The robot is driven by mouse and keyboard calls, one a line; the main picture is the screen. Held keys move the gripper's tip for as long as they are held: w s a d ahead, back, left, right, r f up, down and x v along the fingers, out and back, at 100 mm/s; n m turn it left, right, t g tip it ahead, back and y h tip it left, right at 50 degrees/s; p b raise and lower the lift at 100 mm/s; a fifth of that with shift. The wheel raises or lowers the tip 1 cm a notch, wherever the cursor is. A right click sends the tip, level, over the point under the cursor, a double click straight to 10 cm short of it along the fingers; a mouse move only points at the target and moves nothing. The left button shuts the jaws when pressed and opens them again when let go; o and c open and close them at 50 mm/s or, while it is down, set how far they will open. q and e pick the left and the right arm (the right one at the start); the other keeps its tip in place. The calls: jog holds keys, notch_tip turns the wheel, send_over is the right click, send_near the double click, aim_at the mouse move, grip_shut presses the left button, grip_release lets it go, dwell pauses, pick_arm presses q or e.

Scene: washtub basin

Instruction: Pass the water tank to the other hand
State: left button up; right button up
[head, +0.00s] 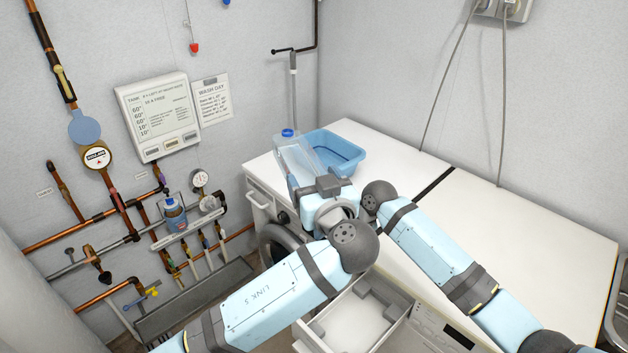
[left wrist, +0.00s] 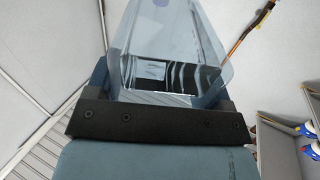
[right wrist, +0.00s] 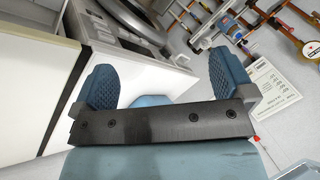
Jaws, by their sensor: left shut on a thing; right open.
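The water tank (head: 299,156) is a clear, bluish container with a blue cap, held above the near left corner of the white counter. My left gripper (head: 312,184) is shut on its lower end. In the left wrist view the see-through tank (left wrist: 165,45) rises between the fingers. My right arm reaches in close beside the left wrist, but its gripper is hard to make out in the head view. In the right wrist view my right gripper (right wrist: 165,82) is open, its textured blue pads wide apart. A light blue shape shows behind its palm; I cannot tell what it is.
A blue basin (head: 335,146) stands on the white counter (head: 520,215) just behind the tank. A washing machine with an open drawer (head: 355,318) is below. The counter's right side is clear.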

jog(key=s+f+t, duration=0.4)
jog(key=s+f, duration=1)
jog(key=s, duration=0.2)
jog(key=s+d+n+t+h, duration=0.1)
jog(key=s+d, duration=0.3)
jog(key=s, duration=0.5)
jog(key=s+d+f+n+t+h, duration=0.1)
jog(key=s+d+t, duration=0.2)
jog(key=s, duration=0.6)
jog(key=shift+d+f, duration=0.15)
jog(key=shift+d, duration=0.35)
